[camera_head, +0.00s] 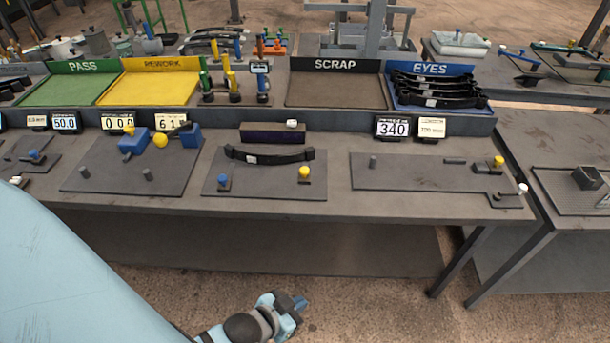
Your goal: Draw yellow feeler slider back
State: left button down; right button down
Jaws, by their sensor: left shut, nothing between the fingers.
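A yellow knob (304,173) stands on a small dark block at the right of the middle plate (264,188). A blue-knobbed block (223,181) is at that plate's left, and a dark curved leaf spring (268,156) lies behind both. Another yellow knob (498,161) is on the right plate (420,172); no label shows which is the feeler slider. My left gripper (298,303) is low in front of the bench, below its front edge, shut and empty, apart from all of these. My right gripper is out of view.
Displays (392,128) and PASS, REWORK, SCRAP (335,92) and EYES trays line the back; the EYES tray holds dark springs (437,87). A white-knobbed lever (522,188) overhangs the right plate's corner.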

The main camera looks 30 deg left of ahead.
aim_at(304, 175)
jog(key=u, duration=1.35)
